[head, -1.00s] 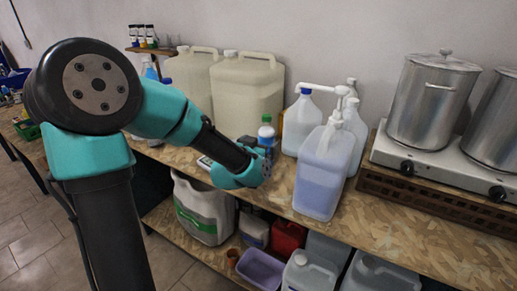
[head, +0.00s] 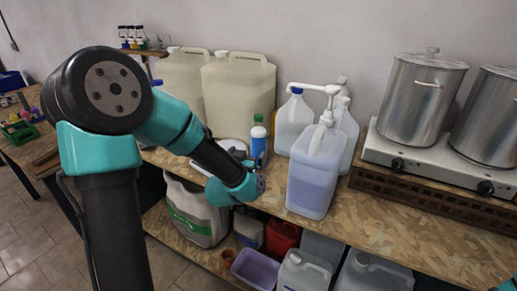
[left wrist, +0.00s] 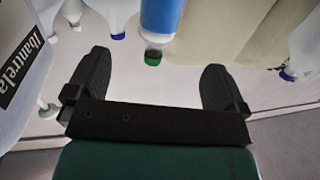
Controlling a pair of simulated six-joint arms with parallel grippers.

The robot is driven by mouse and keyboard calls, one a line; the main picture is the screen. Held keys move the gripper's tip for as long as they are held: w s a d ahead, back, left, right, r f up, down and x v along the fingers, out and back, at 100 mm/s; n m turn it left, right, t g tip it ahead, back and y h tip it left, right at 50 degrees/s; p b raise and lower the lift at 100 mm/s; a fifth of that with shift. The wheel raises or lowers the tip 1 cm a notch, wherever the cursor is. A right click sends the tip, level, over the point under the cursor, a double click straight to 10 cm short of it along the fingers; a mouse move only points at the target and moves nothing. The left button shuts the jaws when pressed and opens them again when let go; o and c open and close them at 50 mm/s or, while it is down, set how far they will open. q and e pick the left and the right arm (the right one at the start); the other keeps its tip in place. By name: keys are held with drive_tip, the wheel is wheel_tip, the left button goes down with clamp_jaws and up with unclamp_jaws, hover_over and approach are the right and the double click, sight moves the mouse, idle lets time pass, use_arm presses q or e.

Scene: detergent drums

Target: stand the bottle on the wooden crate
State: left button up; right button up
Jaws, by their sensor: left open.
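The bottle (head: 258,142) is small, with a blue and white body and a green cap, and stands upright on the bench in front of the big cream jugs. My left gripper (head: 248,160) is just in front of it, open. In the left wrist view, the bottle (left wrist: 160,22) hangs inverted in the picture, beyond the open, empty fingers of the left gripper (left wrist: 155,88). The brown slatted wooden crate (head: 432,198) is at the right, under the hot plate. Only a teal bit of my right arm shows at the bottom right corner; its gripper is out of view.
A pump jug of bluish liquid (head: 314,182) and clear jugs (head: 295,122) stand right of the bottle, between it and the crate. The white hot plate (head: 432,163) carries two steel pots (head: 420,105). The bench front before the crate is bare.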

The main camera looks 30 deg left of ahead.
sight(256, 141)
use_arm(q)
drive_tip(key=x, duration=0.8)
drive_tip(key=x, duration=0.5)
drive_tip(key=shift+w, duration=0.1)
drive_tip(key=shift+c, duration=0.5)
drive_tip(key=c, duration=1.3)
drive_tip(key=shift+r, duration=0.15)
drive_tip(key=shift+c, duration=0.2)
